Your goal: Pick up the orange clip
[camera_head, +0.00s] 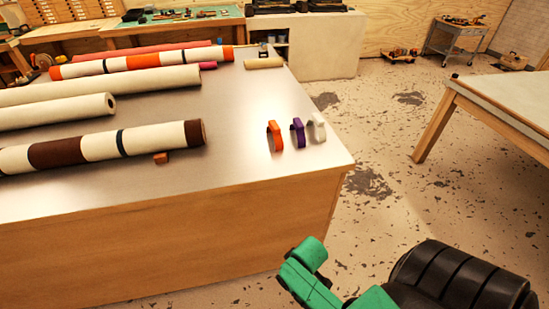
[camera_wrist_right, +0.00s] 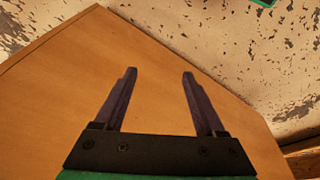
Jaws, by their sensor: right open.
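The orange clip (camera_head: 274,136) stands on the grey table top (camera_head: 235,160) near its right end, at the left of a row of three. A purple clip (camera_head: 298,133) and a white clip (camera_head: 318,128) stand beside it to the right. My right gripper (camera_wrist_right: 160,73) is open and empty in the right wrist view, facing the wooden side of the table. In the head view the green part of my right arm is low in front of the table, below and apart from the clips. My left gripper is not in view.
Several long rolls, one of them brown-banded (camera_head: 100,146), lie across the left of the table. A small orange-brown block (camera_head: 161,158) touches or nearly touches that roll. The table top around the clips is clear. Another table (camera_head: 500,100) stands at the right.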

